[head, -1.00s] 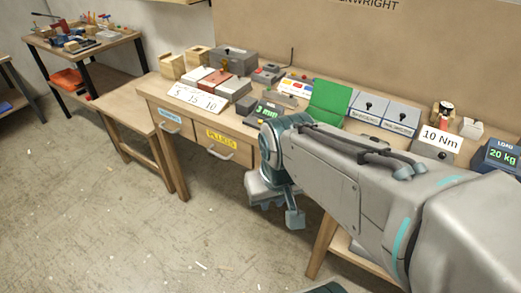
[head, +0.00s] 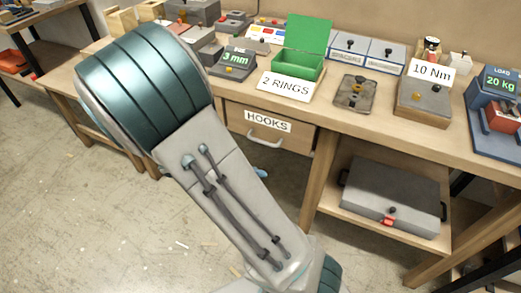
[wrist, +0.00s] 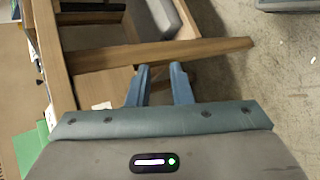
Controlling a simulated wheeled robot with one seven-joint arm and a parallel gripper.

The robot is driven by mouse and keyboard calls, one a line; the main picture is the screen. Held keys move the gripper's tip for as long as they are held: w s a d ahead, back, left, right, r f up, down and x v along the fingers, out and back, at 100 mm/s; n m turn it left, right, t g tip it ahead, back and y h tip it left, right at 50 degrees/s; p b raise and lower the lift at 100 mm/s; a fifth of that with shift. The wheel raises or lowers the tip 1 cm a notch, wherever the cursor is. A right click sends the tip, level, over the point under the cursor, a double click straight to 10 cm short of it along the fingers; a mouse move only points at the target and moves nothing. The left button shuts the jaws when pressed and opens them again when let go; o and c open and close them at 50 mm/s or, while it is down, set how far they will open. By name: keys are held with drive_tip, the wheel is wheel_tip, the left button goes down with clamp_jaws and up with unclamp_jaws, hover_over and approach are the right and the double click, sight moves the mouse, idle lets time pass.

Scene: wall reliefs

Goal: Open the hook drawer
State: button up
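The hook drawer (head: 296,139) is under the bench top in the head view, its front labelled HOOKS. It looks shut. Its pale bar handle (head: 265,141) is in sight below the label, with nothing seen gripping it. My arm crosses in front of the drawer's left side and hides part of the bench. My gripper (wrist: 160,68) shows in the wrist view with its two blue fingers apart and nothing seen between them. It is near a wooden bench leg (wrist: 205,48). The handle cannot be made out in the wrist view.
The bench top holds a green open box (head: 302,62), a 2 RINGS sign (head: 289,86) and several devices.

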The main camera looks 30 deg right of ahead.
drive_tip(key=w+f+n+t+h+b, duration=0.1)
drive_tip(key=w+f+t+h+b, duration=0.2)
drive_tip(key=w+f+h+b, duration=0.15)
drive_tip(key=n+t+h+b, duration=0.2)
drive_tip(key=t+h, duration=0.2)
drive_tip(key=t, duration=0.1)
approach(261, 141)
drive_tip(key=x, duration=0.3)
drive_tip(key=b+x, duration=0.1)
drive_tip(key=x, duration=0.6)
drive_tip(key=shift+d+f+b, duration=0.1)
drive_tip(key=shift+f+b, duration=0.15)
drive_tip(key=shift+b, duration=0.1)
clamp_jaws()
